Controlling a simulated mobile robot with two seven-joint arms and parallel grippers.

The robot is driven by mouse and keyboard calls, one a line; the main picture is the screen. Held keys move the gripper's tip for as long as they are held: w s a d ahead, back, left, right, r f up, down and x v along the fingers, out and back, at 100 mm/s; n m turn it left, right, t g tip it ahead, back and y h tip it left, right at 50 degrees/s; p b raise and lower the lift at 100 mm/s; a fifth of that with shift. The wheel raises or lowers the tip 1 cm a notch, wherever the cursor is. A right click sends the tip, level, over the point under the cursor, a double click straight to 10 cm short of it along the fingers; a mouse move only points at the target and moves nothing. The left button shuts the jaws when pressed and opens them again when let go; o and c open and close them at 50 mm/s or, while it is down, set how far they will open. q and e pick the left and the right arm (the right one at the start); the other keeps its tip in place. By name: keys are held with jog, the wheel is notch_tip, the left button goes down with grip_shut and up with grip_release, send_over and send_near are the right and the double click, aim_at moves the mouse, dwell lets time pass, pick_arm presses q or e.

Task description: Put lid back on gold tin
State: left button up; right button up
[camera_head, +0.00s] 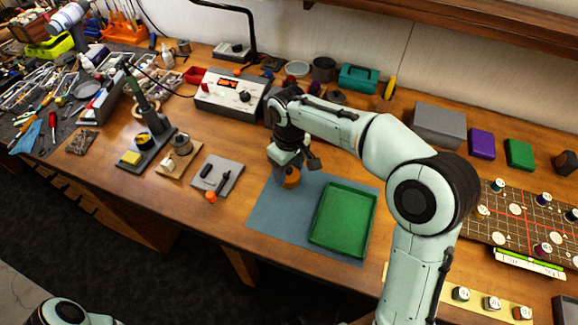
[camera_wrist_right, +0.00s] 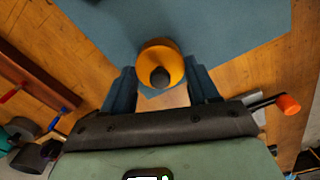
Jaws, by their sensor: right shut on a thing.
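In the right wrist view a round gold lid (camera_wrist_right: 174,62) with a dark knob (camera_wrist_right: 160,78) sits between the two blue fingers of my right gripper (camera_wrist_right: 162,88), which is shut on it. My left gripper is out of view.
A green tray (camera_head: 343,220) lies on the mat just right of the gripper. A grey pad (camera_head: 217,175) with small tools is to the left. A control box (camera_head: 230,95) and a teal case (camera_head: 358,78) stand behind. The mat's front left is clear.

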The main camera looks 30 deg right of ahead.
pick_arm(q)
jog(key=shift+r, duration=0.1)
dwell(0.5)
pick_arm(e)
jog(key=o, duration=1.3)
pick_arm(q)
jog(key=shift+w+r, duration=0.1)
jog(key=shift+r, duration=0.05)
pick_arm(e)
jog(key=shift+r, duration=0.15)
jog(key=shift+r+p, duration=1.5)
jog(key=shift+r, duration=0.25)
jog(key=shift+r+p, duration=1.05)
jog(key=shift+r, duration=0.6)
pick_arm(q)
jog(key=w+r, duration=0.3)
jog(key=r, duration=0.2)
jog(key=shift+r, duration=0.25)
pick_arm(e)
jog(key=shift+c, duration=0.3)
